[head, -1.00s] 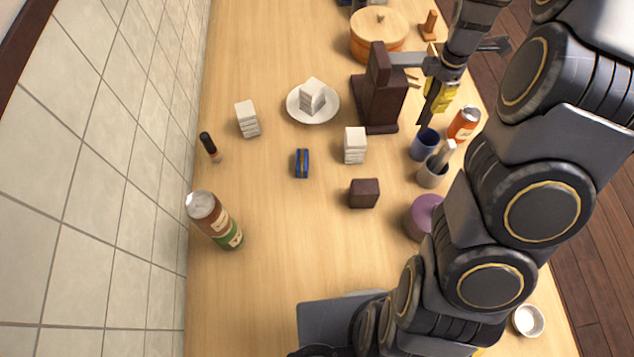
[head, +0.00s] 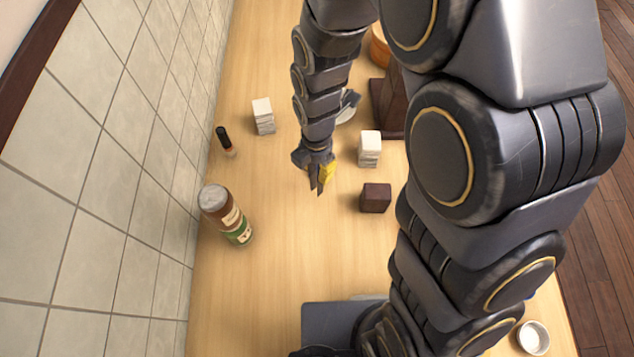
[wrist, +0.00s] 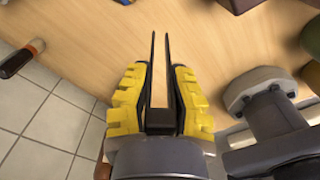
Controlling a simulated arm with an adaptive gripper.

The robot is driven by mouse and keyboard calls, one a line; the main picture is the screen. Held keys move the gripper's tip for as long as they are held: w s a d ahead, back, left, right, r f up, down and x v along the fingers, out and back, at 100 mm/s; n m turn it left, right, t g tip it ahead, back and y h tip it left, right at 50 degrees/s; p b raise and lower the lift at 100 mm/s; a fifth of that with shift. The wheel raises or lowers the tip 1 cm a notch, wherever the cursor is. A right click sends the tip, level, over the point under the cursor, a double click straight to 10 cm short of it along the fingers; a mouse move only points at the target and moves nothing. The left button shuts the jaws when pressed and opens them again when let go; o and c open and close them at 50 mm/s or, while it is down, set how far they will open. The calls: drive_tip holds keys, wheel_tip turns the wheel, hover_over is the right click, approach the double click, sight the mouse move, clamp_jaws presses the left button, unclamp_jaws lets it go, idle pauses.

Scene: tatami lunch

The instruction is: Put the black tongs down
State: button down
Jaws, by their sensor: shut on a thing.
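My gripper (head: 318,178) is over the middle of the wooden table in the head view, pointing down. In the wrist view its yellow-padded fingers (wrist: 160,100) are shut on the black tongs (wrist: 153,68). The tongs' two thin dark arms stick out past the fingers, side by side with a narrow gap. In the head view the tongs are hard to tell from the dark fingers. I cannot tell whether their tips touch the table (head: 290,245).
A brown block (head: 375,198) and a white stack (head: 369,148) stand right of my gripper. Another white stack (head: 263,116), a black-capped bottle (head: 225,141) and a large labelled bottle (head: 227,214) stand to the left, near the tiled wall. Bare wood lies in front of my gripper.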

sight(314, 182)
drive_tip(key=shift+f, duration=2.45)
drive_tip(key=shift+f, duration=0.1)
drive_tip(key=c, duration=1.1)
unclamp_jaws()
